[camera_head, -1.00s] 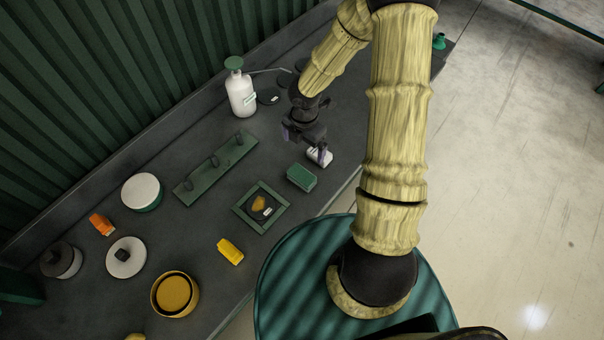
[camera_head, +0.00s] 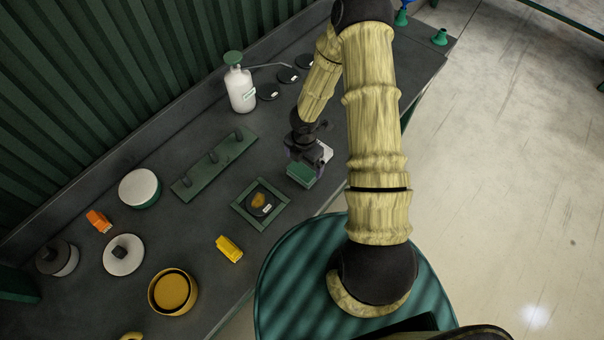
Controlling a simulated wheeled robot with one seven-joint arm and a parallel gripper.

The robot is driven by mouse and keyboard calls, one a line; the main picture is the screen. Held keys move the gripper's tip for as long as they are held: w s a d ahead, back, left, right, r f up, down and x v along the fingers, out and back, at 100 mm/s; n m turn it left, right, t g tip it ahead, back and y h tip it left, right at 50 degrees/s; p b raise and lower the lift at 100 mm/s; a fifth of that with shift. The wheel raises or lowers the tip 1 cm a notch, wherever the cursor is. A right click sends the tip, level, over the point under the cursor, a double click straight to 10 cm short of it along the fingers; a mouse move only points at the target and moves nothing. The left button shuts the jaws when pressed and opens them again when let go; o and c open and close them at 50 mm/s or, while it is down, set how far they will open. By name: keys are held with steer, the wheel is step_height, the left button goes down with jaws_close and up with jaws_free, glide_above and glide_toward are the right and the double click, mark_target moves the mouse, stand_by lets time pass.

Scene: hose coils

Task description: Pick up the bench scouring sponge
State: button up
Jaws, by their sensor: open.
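A green block (camera_head: 301,176), which looks like the scouring sponge, lies on the dark bench near its front edge. My gripper (camera_head: 304,164) is directly above it, pointing down, and covers its far part. The jaws are open, one finger towards each side of the sponge. I cannot tell whether the fingers touch it.
A small white item (camera_head: 324,152) sits close behind the gripper on the right. A green square tray (camera_head: 240,209) is left of the sponge, with a green hook rail (camera_head: 213,166) beyond. A white pump bottle (camera_head: 240,92) stands at the back. A yellow item (camera_head: 229,249) lies nearer.

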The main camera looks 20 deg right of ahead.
mark_target(302, 170)
steer(key=shift+f, duration=0.4)
steer(key=shift+a+f+p, duration=0.15)
steer(key=shift+f, duration=1.15)
steer(key=shift+a+f+p, duration=0.15)
steer(key=shift+f, duration=1.15)
steer(key=c, duration=0.8)
